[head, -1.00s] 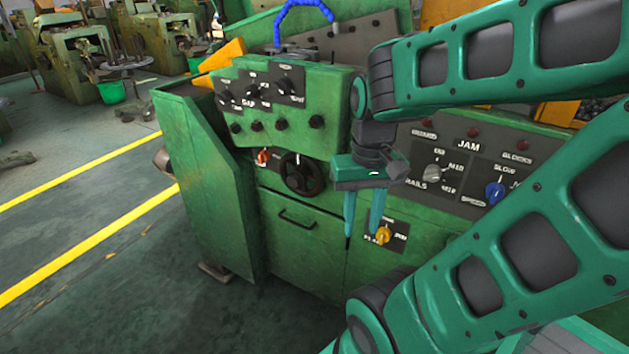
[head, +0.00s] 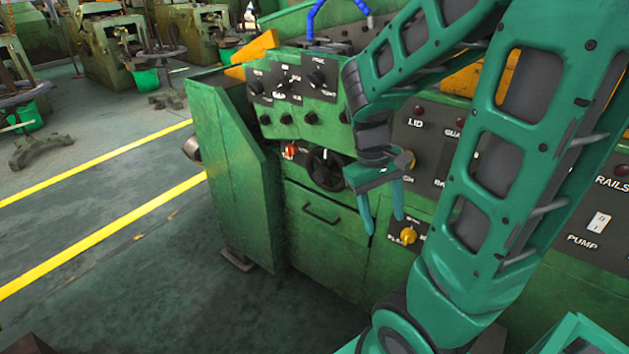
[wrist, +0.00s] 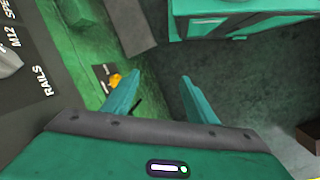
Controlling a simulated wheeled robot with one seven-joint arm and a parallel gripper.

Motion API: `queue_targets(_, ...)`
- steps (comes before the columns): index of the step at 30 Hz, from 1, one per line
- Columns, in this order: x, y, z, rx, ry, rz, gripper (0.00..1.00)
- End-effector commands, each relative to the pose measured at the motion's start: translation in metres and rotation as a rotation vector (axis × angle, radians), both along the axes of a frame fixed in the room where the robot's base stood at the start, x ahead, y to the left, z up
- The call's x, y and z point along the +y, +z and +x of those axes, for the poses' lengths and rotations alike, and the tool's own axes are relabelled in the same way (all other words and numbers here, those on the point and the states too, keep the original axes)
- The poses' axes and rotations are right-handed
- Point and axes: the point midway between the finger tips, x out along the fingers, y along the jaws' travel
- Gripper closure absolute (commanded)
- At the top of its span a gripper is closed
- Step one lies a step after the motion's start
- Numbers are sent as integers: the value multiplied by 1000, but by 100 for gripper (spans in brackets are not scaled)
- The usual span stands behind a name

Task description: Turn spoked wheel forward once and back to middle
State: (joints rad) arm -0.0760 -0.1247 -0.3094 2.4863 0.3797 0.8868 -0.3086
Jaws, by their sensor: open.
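The spoked wheel (head: 326,169) is a small black handwheel on the green machine front, below the upper knob box. Its right edge lies close to my arm's wrist in the head view. My gripper (head: 385,226) is open and empty, with its teal fingers pointing down, to the right of and below the wheel. In the wrist view my gripper (wrist: 157,82) is open with nothing between the fingers. The wheel does not show in the wrist view.
A red-orange knob (head: 291,151) sits just left of the wheel. A drawer handle (head: 321,215) is below it. A yellow knob (head: 407,236) is close to my fingertips and also shows in the wrist view (wrist: 115,80). Open floor lies left of the machine.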

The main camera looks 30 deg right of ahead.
Motion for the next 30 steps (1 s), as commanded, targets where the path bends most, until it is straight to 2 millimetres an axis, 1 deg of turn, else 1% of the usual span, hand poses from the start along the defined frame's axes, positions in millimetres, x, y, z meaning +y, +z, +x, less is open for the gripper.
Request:
queue_targets(1, -1, -10, 10, 39, 56, -27, 48)
queue_targets(3, -5, -20, 22, 83, 127, -65, 48)
queue_targets(9, -12, -48, 56, 211, 345, -193, 48)
queue_targets(15, -15, -70, 92, 350, 577, -346, 48)
queue_targets(19, -13, -80, 118, 444, 733, -459, 48)
queue_targets(23, -7, -87, 145, 542, 892, -584, 48)
queue_targets(26, 2, -89, 167, 621, 1013, -688, 48)
queue_targets(30, 21, -90, 198, 737, 1175, -846, 48)
